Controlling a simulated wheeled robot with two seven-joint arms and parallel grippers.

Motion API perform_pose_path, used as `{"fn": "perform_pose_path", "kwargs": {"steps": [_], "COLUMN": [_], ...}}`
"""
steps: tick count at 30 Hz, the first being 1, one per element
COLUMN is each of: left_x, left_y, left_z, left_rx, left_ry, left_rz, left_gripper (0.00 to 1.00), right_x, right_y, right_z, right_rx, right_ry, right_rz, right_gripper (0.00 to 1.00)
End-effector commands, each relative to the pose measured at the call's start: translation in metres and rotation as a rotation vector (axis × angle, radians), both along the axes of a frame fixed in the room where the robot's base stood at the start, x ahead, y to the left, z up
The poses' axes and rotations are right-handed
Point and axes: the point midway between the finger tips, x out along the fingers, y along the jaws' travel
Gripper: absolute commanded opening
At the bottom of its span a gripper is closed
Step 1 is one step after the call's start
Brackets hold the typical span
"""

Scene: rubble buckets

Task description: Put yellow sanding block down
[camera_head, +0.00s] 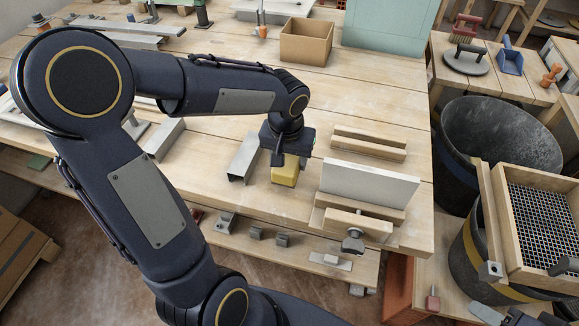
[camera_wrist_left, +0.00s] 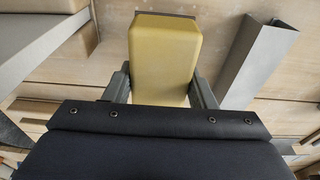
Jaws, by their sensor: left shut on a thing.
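The yellow sanding block (camera_head: 285,172) is at the front of the wooden workbench (camera_head: 235,90), just below my left gripper (camera_head: 285,155). My left gripper is shut on it, with one finger on each side. In the left wrist view the block (camera_wrist_left: 164,50) sits between the two fingers of the left gripper (camera_wrist_left: 160,85), and a dark edge shows at its far end. I cannot tell whether the block touches the bench top. My right gripper is in neither view.
A grey metal channel (camera_head: 245,158) lies just left of the block. A white board (camera_head: 368,184) stands in a wooden clamp to the right. A cardboard box (camera_head: 306,42) stands farther back. Buckets (camera_head: 498,140) stand beyond the bench's right edge. Bare bench lies behind the block.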

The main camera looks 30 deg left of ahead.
Motion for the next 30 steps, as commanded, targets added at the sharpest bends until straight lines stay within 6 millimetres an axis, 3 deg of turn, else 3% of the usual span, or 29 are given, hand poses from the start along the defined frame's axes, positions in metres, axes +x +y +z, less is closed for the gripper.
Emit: {"fn": "perform_pose_path", "kwargs": {"steps": [6,18,19,22,24,30], "left_x": [-0.001,0.000,0.000,0.000,0.000,-0.001], "left_y": [0.000,0.000,0.000,0.000,0.000,0.000], "left_z": [-0.030,-0.036,-0.036,-0.035,-0.035,-0.035], "left_rx": [0.000,0.000,0.000,0.000,0.000,0.000], "left_ry": [0.004,0.001,0.001,0.002,0.002,0.002], "left_rz": [-0.002,-0.001,-0.001,-0.001,-0.001,-0.001], "left_gripper": [0.25,0.25,0.52,0.65,0.72,0.72], "right_x": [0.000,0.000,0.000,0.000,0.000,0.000], "right_y": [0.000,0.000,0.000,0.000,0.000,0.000], "right_z": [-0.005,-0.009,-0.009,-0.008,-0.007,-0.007], "right_rx": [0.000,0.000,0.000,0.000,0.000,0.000], "right_ry": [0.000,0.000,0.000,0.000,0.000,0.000], "right_rz": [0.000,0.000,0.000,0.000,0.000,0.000], "right_gripper": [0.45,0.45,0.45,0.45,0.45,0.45]}}
